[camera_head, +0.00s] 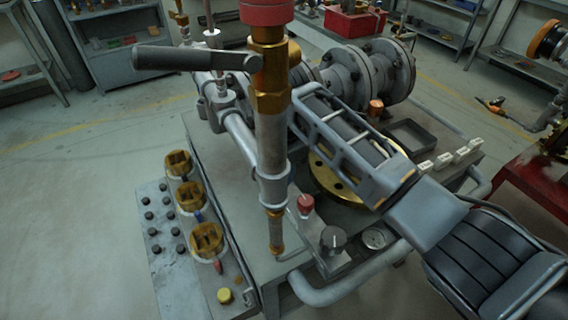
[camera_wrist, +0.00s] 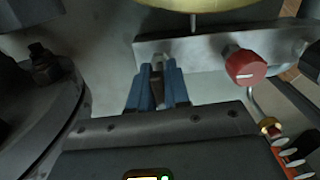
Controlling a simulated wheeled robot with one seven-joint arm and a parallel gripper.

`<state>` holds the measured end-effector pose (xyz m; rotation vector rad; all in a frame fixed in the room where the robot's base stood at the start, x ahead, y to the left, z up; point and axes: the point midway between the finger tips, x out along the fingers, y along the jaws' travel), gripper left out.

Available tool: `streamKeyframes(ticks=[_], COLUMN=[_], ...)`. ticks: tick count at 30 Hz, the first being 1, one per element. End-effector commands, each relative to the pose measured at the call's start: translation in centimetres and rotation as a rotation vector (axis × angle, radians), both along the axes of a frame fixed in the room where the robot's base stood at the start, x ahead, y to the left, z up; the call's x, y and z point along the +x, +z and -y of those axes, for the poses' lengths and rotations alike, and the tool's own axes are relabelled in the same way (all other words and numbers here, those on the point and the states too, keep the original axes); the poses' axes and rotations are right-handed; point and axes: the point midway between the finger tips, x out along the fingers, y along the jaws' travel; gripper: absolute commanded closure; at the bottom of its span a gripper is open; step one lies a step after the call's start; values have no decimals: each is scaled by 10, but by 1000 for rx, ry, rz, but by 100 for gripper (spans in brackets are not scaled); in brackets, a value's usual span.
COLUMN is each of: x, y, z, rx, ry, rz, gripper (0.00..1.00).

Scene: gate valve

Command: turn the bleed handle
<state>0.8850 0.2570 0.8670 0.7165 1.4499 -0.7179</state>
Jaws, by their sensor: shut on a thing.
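In the wrist view, my gripper (camera_wrist: 159,78) has its two blue fingers close together on a small grey part (camera_wrist: 157,95). This part is mostly hidden between the fingers, so I cannot tell whether it is the bleed handle. The fingertips lie in front of a grey bar (camera_wrist: 200,48), left of a red knob (camera_wrist: 246,67) with a white mark. In the head view my arm reaches in from the lower right; the fingertips are not clear there. A grey lever (camera_head: 190,57) points left from the brass fitting (camera_head: 269,80) on the upright pipe, with no fingers on it.
The upright pipe (camera_head: 272,150) stands close in front of my arm's end. Large grey flanges (camera_head: 375,75) lie behind. A red knob (camera_head: 305,204) and a dark knob (camera_head: 333,240) sit near the bench front. Several brass fittings (camera_head: 190,195) stand at left. The left floor is clear.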

Motion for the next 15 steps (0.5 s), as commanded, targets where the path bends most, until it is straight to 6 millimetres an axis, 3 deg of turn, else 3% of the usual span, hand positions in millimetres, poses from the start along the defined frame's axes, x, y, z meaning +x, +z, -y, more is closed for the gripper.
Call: streamKeyframes(ticks=[15], x=[0], y=[0], z=[0], rx=[0], ry=[-75], rz=[1], gripper=[100])
